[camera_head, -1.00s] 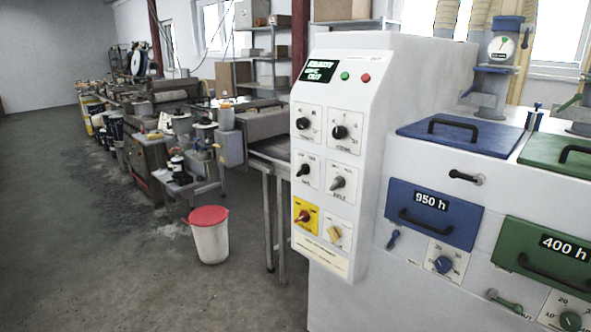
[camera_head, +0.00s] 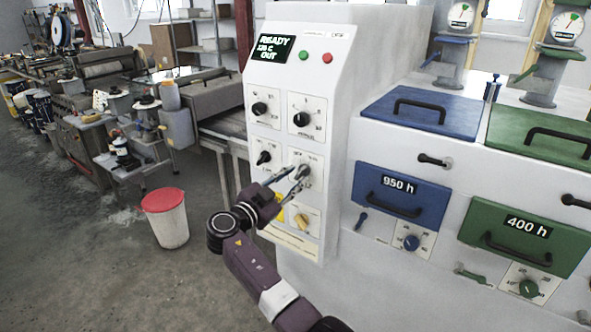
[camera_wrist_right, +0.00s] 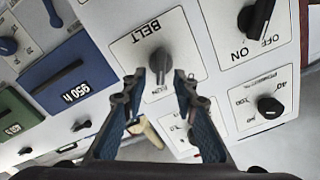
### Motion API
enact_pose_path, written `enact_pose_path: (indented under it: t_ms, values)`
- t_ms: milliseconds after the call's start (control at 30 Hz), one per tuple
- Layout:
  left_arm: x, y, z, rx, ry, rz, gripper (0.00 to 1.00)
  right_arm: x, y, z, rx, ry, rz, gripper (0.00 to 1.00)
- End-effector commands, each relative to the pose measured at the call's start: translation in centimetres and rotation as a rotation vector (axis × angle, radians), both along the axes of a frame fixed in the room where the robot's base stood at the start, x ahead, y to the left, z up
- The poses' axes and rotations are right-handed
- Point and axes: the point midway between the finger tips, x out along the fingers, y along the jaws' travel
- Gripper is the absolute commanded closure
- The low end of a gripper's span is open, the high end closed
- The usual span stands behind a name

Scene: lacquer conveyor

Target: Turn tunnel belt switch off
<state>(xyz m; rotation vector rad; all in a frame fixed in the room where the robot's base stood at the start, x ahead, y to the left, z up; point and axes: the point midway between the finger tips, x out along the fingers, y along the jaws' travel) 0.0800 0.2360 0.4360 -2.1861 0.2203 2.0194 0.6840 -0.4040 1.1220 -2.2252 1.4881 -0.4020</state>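The tunnel belt switch is a grey rotary knob on a white plate labelled BELT. It shows in the wrist view (camera_wrist_right: 160,61), upside down, and in the head view (camera_head: 303,172) in the middle row, right column. Its exact setting is hard to read. My right gripper (camera_head: 286,181) reaches up to this knob from the lower left. In the wrist view the right gripper (camera_wrist_right: 160,80) is open, its fingers spread to either side of the knob, with no clear contact. My left gripper is not in view.
A black ON/OFF knob (camera_wrist_right: 258,18) sits beside the belt plate. A yellow knob (camera_head: 302,221) is below it. The panel display (camera_head: 274,48) reads READY. Blue (camera_head: 401,198) and green (camera_head: 515,235) drawers are to the right. A red-lidded bin (camera_head: 165,218) stands on the floor.

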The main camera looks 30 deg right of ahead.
Motion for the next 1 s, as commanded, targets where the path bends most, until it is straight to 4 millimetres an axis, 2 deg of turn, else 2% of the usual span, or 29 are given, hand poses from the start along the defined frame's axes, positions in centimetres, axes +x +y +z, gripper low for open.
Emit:
enact_pose_path:
  t_ms: [33, 200, 467, 700, 1000]
  values:
    - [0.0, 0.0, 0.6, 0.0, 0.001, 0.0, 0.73, 0.3, -0.7, 0.3, -0.002, 0.002, -0.002, 0.73]
    - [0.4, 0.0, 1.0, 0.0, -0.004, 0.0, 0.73, 0.8, -1.7, 0.0, 0.001, 0.002, 0.001, 0.73]
    - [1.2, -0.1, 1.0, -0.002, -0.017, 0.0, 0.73, 0.8, -1.9, -0.1, 0.001, 0.002, 0.001, 0.73]
    - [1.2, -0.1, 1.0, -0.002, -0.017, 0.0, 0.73, 0.8, -1.8, -0.1, 0.001, 0.002, 0.001, 0.98]
    - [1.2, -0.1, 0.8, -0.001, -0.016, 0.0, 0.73, 0.8, -1.8, -0.2, -0.001, 0.007, 0.001, 1.0]
